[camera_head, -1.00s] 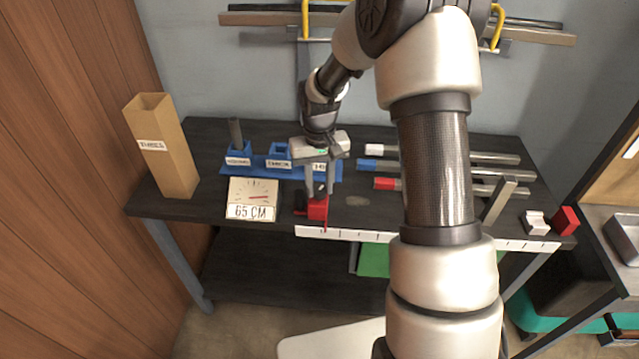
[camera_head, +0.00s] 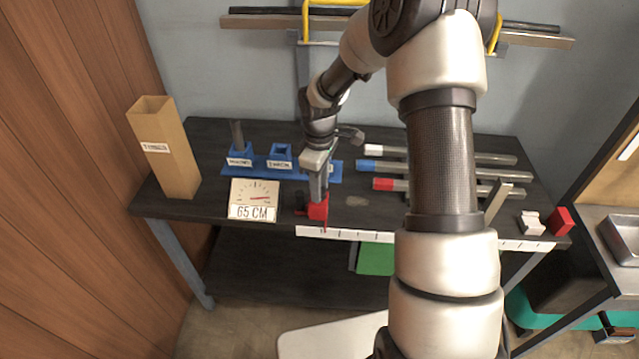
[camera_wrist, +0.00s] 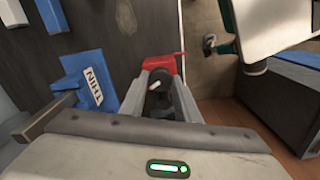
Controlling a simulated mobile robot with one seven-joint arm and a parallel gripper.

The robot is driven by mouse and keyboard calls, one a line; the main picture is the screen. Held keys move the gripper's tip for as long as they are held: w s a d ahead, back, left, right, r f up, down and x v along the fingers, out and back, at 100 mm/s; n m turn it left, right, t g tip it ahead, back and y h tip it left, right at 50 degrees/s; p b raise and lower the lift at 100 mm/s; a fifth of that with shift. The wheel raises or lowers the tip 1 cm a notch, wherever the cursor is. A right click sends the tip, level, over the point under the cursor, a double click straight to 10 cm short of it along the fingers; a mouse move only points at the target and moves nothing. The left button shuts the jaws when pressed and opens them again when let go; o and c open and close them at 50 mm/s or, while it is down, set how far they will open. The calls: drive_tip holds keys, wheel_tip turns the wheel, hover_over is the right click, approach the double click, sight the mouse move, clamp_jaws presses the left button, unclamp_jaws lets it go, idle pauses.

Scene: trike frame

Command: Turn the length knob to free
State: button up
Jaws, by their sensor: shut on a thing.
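A red stop block (camera_head: 318,212) sits at the table's front edge, at the left end of the white ruler strip (camera_head: 345,234). My gripper (camera_head: 318,196) points down onto it. In the wrist view, the dark length knob (camera_wrist: 158,88) with a pale pointer mark lies between the two fingers of my gripper (camera_wrist: 163,95), which are shut on it. The red block (camera_wrist: 163,64) shows just beyond the fingertips. The knob's free and locked markings cannot be read. A dial board (camera_head: 254,199) reading 65 CM stands to the left.
A blue rack (camera_head: 262,168) with labelled sockets stands behind; its THIN label shows in the wrist view (camera_wrist: 94,86). Several colour-ended bars (camera_head: 440,167) lie to the right. A tall cardboard box (camera_head: 168,150) stands at the left.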

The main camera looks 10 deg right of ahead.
drive_tip(key=n+p, duration=0.2)
drive_tip(key=n, duration=0.3)
drive_tip(key=shift+r+n, duration=0.15)
drive_tip(key=shift+n, duration=0.15)
drive_tip(key=n+p, duration=0.2)
drive_tip(key=n, duration=0.2)
drive_tip(key=shift+n, duration=0.3)
drive_tip(key=o, duration=1)
drive_tip(key=shift+o, duration=0.2)
wheel_tip(320, 180, up, 17)
drive_tip(key=shift+r+p, duration=0.15)
drive_tip(key=shift+p, duration=0.2)
